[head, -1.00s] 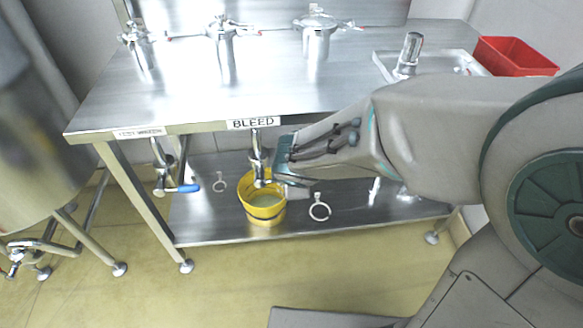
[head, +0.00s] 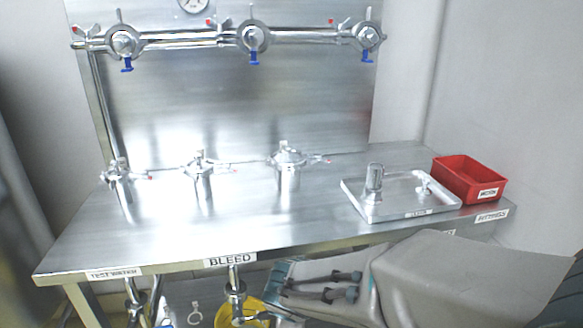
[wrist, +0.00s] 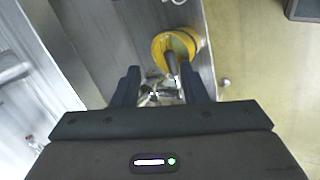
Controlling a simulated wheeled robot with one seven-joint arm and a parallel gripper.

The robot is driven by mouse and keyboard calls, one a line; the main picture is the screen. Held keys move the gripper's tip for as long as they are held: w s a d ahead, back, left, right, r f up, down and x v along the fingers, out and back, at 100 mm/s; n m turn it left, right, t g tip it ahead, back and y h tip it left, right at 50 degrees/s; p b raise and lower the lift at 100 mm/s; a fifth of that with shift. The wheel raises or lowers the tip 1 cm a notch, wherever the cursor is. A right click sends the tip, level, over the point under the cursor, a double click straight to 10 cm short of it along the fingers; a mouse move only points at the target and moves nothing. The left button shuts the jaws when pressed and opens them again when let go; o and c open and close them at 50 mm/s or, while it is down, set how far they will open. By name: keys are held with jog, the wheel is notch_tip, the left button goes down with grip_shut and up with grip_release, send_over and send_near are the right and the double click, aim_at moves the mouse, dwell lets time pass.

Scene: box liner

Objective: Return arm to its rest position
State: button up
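My gripper (wrist: 161,82) shows in the wrist view with its two dark fingers apart. The bleed valve (wrist: 172,62) and metal fittings show beyond and between the fingers; I cannot tell whether they touch. The yellow bucket (wrist: 160,48) stands on the lower shelf under the valve. It also shows partly in the head view (head: 226,314), cut by the bottom edge.
The steel bench (head: 240,225) has several canisters, a tray (head: 400,205) and a red bin (head: 462,172) on top. Its front edge is above my arm. A pipe with blue-handled valves (head: 253,57) crosses the back panel.

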jog(key=s+d+r+m+g+p, duration=0.2)
jog(key=s+d+r+m+p, duration=0.3)
jog(key=r+m, duration=0.4)
jog(key=s+d+r+m+g+p, duration=0.1)
jog(key=s+d+r+m+p, duration=0.4)
jog(key=d+r+m+p, duration=0.3)
notch_tip(320, 180, up, 3)
jog(key=d, duration=0.2)
jog(key=shift+s+d+f+m+g, duration=0.15)
jog(key=shift+s+d+m+g, duration=0.15)
jog(key=shift+m+g, duration=0.1)
